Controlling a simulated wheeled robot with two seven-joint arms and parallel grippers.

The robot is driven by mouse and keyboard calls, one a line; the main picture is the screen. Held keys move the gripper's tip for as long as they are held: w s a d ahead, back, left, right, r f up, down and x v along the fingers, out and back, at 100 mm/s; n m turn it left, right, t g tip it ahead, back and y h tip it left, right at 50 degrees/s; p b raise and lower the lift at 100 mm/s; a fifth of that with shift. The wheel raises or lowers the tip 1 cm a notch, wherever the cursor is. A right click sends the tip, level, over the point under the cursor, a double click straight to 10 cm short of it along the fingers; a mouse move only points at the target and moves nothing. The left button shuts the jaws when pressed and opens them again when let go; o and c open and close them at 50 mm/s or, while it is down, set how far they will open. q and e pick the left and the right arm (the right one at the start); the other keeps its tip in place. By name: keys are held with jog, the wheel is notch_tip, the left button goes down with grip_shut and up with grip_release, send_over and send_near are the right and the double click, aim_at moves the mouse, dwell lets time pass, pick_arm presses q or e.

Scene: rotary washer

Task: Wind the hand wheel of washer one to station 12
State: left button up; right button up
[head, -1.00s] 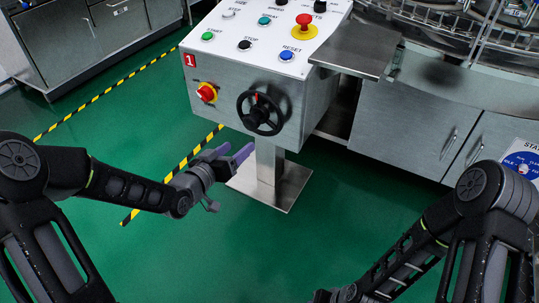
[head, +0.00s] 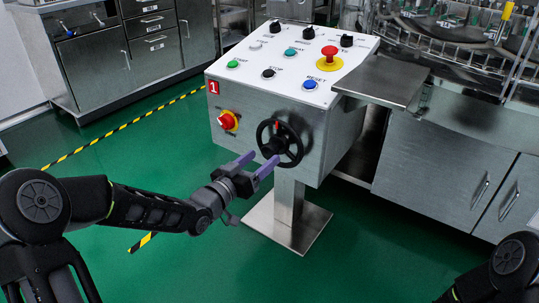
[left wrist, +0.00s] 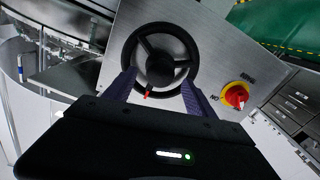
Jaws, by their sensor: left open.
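The black hand wheel (head: 291,140) is on the front of the steel control box marked with a red 1 (head: 213,87). It has spokes, a dark hub and a red mark near its top in the head view. My left gripper (head: 262,158) has purple fingers, spread open and empty, just in front of the wheel's lower left. In the left wrist view the wheel (left wrist: 160,68) lies ahead between the open fingers (left wrist: 157,86), with the red mark near its lower rim. Whether the fingers touch it, I cannot tell. My right gripper is out of view.
A red rotary switch on yellow (head: 228,121) sits left of the wheel. The sloped top carries several buttons and a red emergency stop (head: 329,51). A steel shelf (head: 382,80) juts out at right. Green floor is open left of the pedestal.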

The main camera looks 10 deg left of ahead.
aim_at(267, 154)
pick_arm(q)
jog(key=shift+b+x, duration=0.6)
jog(key=shift+x, duration=1.75)
jog(key=shift+c, duration=0.2)
grip_shut()
